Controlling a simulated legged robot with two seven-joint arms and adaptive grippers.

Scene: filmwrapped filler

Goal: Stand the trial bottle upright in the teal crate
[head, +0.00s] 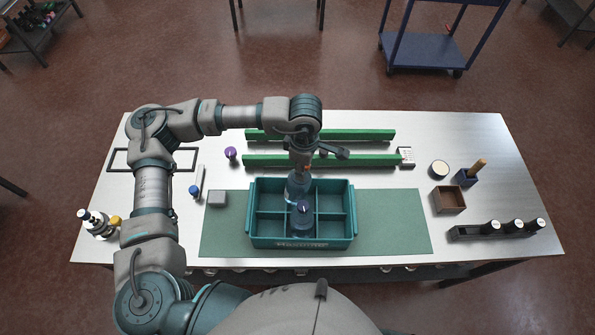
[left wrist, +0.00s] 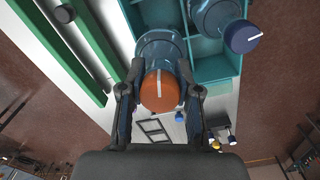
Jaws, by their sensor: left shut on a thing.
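The teal crate (head: 353,228) stands on the green mat, with dividers making several compartments. My left gripper (head: 301,172) is over its back middle part, pointing down. In the left wrist view my left gripper (left wrist: 159,92) is shut on a clear blue bottle with an orange cap (left wrist: 158,91), one finger on each side. That bottle's body (head: 297,188) looks roughly upright in the head view. I cannot tell whether its base touches the crate floor. A second blue bottle with a purple-blue cap (head: 302,208) stands in the front middle compartment. My right gripper is not in view.
Two green rails (head: 350,134) lie behind the crate. A grey block (head: 217,198) is left of it. A brown box (head: 449,199) and a black rack with bottles (head: 495,230) are at right. The mat right of the crate (head: 395,222) is clear.

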